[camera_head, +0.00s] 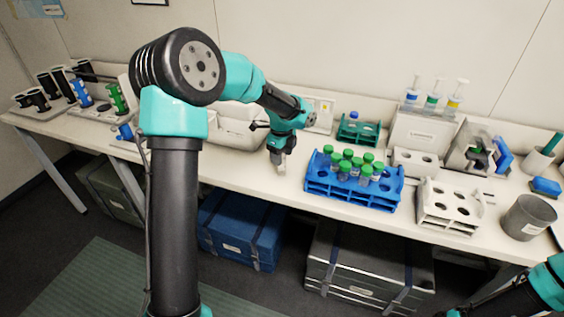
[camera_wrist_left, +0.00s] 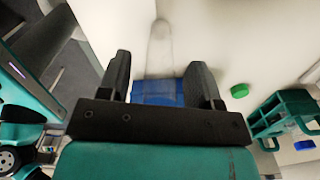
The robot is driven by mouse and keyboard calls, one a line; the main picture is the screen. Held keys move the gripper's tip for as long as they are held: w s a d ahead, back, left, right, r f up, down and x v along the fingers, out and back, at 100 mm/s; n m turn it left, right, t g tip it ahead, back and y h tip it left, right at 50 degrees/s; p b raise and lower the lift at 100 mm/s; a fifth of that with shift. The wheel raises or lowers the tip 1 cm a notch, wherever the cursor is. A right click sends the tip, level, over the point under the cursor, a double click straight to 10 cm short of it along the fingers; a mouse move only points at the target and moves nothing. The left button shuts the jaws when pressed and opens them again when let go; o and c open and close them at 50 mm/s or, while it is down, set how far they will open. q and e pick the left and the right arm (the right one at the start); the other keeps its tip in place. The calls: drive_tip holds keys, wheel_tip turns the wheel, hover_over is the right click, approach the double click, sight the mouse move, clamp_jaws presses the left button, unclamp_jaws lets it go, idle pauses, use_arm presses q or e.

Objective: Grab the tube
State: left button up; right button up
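Several green-capped tubes (camera_head: 346,167) stand upright in a blue rack (camera_head: 338,192) on the white bench in the head view. My left gripper (camera_head: 281,167) points down just left of the rack, low over the bench. In the left wrist view my left gripper (camera_wrist_left: 160,82) has its two dark fingers apart. A blue surface (camera_wrist_left: 157,92) and a pale, blurred upright shape (camera_wrist_left: 160,50) show between them; I cannot tell whether the pale shape is a tube. A green cap (camera_wrist_left: 240,91) lies right of the fingers. My right gripper is out of view.
A teal rack (camera_head: 350,139) with a blue-capped tube stands behind the blue rack and also shows in the wrist view (camera_wrist_left: 272,127). A white rack (camera_head: 446,219) and a grey cup (camera_head: 528,218) stand at right. A white tray (camera_head: 235,137) lies behind my left arm.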

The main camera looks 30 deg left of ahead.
use_arm(q)
drive_tip(key=c, duration=0.9)
drive_tip(key=shift+r, duration=1.85)
drive_tip(key=s+d, duration=0.2)
drive_tip(key=s, duration=0.2)
drive_tip(key=s+d+r, duration=0.1)
drive_tip(key=s+d, duration=0.2)
drive_tip(key=s, duration=0.2)
drive_tip(key=s+d, duration=0.3)
drive_tip(key=s, duration=0.1)
drive_tip(key=shift+s+d+r, duration=0.15)
drive_tip(key=shift+s, duration=0.2)
